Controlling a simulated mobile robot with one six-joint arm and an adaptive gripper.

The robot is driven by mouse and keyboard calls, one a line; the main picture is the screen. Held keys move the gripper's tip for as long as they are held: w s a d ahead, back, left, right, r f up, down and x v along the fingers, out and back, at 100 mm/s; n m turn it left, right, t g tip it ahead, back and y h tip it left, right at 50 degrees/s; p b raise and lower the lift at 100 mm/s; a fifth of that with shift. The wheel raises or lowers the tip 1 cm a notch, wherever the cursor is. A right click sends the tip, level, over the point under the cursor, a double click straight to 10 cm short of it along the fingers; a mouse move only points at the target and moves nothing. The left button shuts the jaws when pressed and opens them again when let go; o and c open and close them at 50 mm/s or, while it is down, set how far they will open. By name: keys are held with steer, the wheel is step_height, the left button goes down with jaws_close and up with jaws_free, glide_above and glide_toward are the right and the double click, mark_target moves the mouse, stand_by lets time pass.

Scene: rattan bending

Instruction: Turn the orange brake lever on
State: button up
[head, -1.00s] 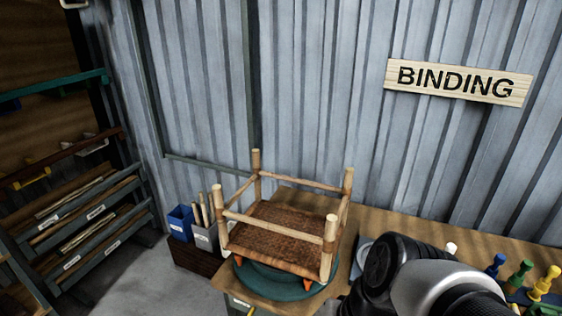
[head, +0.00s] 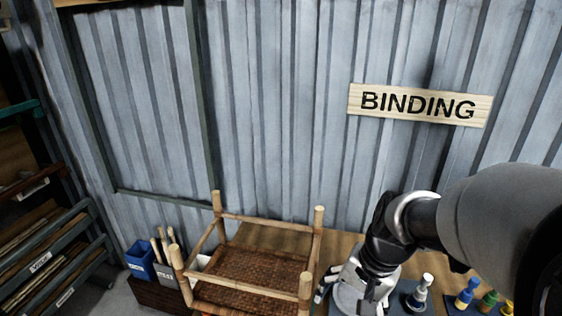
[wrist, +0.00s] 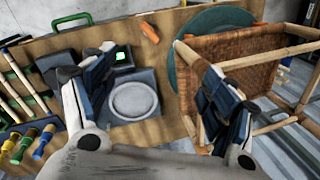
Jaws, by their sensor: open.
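An orange piece (wrist: 149,32), which looks like the brake lever, shows in the wrist view beside the teal round turntable (wrist: 183,68). It lies beyond my fingertips, apart from them. I cannot tell its setting, and it is not visible in the head view now. My gripper (wrist: 146,82) is open with nothing between its fingers, above the bench. In the head view my gripper (head: 352,292) is right of the rattan stool frame (head: 305,290). The stool, with a woven brown seat, also shows in the wrist view (wrist: 238,48) on the turntable, close to my right finger.
A grey device with a round plate (wrist: 133,99) and a lit green square (wrist: 123,56) is below my gripper. Coloured pegs (head: 466,293) stand on the bench at right. A blue bin (head: 140,258) is left of the stool. The "BINDING" sign (head: 418,104) hangs on the wall.

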steer(key=w+d+f+m+g+y+p, duration=0.1)
steer(key=w+d+f+m+p, duration=0.1)
steer(key=f+m, duration=0.3)
steer(key=w+d+f+m+g+y+p, duration=0.1)
steer(key=w+d+f+m+p, duration=0.2)
steer(key=f, duration=0.5)
steer(key=b+x, duration=0.1)
steer(key=x, duration=0.4)
steer(key=b+x, duration=0.2)
steer(key=x, duration=0.4)
steer(key=b+x, duration=0.1)
steer(key=x, duration=0.5)
steer(key=shift+s+a+b, duration=0.15)
steer(key=shift+a+b, duration=0.25)
steer(key=shift+a, duration=0.05)
steer(key=shift+c, duration=0.3)
steer(key=c, duration=1)
